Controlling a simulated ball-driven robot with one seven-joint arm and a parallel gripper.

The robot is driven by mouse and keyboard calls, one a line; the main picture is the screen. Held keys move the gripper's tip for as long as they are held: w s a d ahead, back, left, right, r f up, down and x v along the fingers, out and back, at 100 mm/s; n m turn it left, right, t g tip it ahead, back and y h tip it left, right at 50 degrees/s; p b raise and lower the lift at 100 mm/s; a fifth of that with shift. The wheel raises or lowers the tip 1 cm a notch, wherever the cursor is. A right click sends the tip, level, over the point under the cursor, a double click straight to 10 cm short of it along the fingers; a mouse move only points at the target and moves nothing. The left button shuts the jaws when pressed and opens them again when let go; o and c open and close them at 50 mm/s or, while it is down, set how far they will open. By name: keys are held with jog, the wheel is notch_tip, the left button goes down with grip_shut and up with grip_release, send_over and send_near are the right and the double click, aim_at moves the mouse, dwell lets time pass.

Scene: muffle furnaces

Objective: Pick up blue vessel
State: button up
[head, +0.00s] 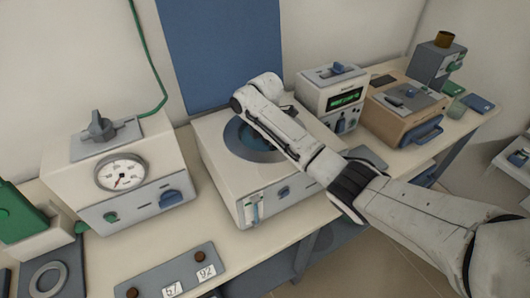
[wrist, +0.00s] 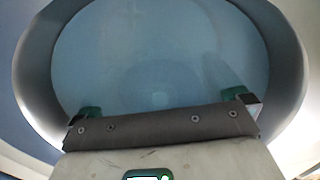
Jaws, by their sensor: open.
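A round blue hollow (head: 245,137) shows in the top of the white boxy device in the middle of the bench, partly covered by my arm. In the wrist view a round blue interior (wrist: 150,50) with a pale rim fills most of the picture. I cannot tell whether this is the blue vessel itself or a well in the device; no separate blue vessel stands out clearly. My gripper (wrist: 163,102) is open, its two green-tipped fingers wide apart over the blue interior, with nothing seen between them. In the head view my arm hides the fingers.
A white unit with a dial gauge (head: 122,173) stands to the left. A white device with a green display (head: 345,99) and a tan box (head: 405,110) stand close on the right. A number panel (head: 172,272) lies at the front left. A green cable hangs behind.

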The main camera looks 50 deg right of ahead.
jog(key=c, duration=1.3)
jog(key=shift+r, duration=0.1)
